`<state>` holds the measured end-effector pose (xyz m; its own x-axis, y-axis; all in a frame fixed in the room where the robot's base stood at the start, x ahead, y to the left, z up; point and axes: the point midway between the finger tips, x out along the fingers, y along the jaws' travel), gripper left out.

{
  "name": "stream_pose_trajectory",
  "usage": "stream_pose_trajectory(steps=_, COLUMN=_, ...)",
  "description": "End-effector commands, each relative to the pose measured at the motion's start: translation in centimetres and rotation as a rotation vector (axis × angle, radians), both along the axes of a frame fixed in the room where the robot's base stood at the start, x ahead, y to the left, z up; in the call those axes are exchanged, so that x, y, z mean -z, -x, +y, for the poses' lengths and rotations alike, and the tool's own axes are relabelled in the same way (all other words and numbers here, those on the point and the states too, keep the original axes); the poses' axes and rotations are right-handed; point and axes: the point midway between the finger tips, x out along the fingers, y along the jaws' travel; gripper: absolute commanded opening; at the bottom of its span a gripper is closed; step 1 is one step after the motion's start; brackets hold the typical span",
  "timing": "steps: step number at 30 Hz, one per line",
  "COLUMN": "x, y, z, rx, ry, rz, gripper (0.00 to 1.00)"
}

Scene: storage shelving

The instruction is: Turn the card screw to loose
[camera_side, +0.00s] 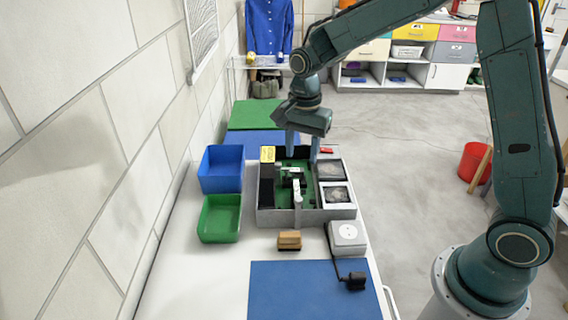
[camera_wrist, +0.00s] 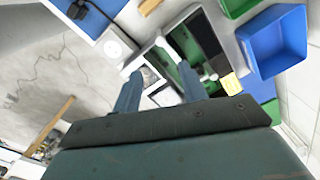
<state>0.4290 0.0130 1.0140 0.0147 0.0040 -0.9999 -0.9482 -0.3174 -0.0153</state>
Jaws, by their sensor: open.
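A grey open case (camera_side: 277,217) stands on the white table in the side view, with a green circuit board (camera_side: 283,198) and dark parts inside it. The case also shows past my fingers in the wrist view, partly hidden. A light grey upright piece (camera_side: 298,205) stands in the front part of the case. The card screw is too small to make out in either view. My gripper (camera_side: 302,150) is open and empty, above the far part of the case, fingers pointing down. In the wrist view my gripper (camera_wrist: 160,72) shows two spread fingers with nothing between them.
A blue bin (camera_side: 220,169) and a green bin (camera_side: 220,218) stand left of the case. A wooden block (camera_side: 289,240), a white socket box (camera_side: 347,236) and a blue mat (camera_side: 305,292) lie in front. A yellow label (camera_side: 267,154) is at the case's back left.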

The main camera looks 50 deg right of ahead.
Motion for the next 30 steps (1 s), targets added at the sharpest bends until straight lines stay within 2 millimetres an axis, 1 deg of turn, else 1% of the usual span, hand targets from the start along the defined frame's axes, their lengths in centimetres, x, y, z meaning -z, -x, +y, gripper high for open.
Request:
stream_pose_trajectory(steps=8, x=0.3, y=-0.2, z=0.0, rx=0.011, ry=0.0, rz=0.003, gripper=0.42)
stream_pose_trajectory(steps=14, x=1.2, y=-0.1, z=0.0, rx=0.01, ry=0.0, rz=0.006, gripper=0.42)
stream_pose_trajectory(steps=20, x=3.2, y=-0.1, z=0.0, rx=0.009, ry=0.0, rz=0.007, gripper=0.42)
stream_pose_trajectory(steps=30, x=8.4, y=-0.1, z=0.1, rx=0.009, ry=0.001, rz=0.008, gripper=0.42)
